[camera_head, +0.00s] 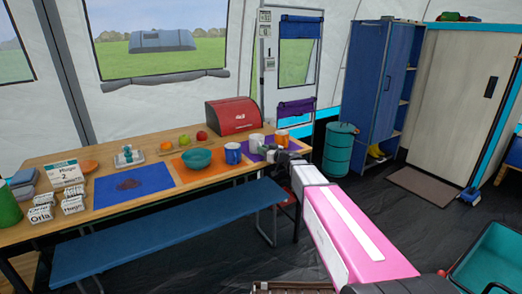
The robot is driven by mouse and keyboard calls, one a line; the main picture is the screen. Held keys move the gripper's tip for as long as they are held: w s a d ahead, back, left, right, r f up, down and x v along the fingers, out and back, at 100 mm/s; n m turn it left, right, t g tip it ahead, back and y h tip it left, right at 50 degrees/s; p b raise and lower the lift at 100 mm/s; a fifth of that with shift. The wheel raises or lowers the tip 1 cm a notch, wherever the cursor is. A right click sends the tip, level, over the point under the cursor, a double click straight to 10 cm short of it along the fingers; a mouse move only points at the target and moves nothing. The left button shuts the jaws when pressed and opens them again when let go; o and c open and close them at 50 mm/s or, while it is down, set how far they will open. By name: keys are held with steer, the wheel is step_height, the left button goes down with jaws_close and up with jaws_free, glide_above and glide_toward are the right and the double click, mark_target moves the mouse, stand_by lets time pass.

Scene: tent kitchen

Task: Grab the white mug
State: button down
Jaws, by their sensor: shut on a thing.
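The white mug (256,141) stands upright, as far as I can see, over the purple mat near the right end of the wooden table. My gripper (267,149) reaches in from the right and is shut on the white mug. The fingers are small and dark here, and the exact contact is hard to make out. A blue mug (232,154) stands just left of the white mug. An orange mug (282,138) stands to its right, close behind my gripper.
A blue bench (170,232) runs along the table's front. Dark floor lies clear to the right, before a teal bin (340,150).

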mark_target(263, 142)
steer(key=shift+r, duration=1.95)
steer(key=s+a+r, duration=0.7)
steer(key=a, duration=0.1)
steer(key=shift+s+a, duration=0.25)
steer(key=shift+a, duration=0.15)
steer(key=shift+a, duration=0.1)
stand_by(1.2)
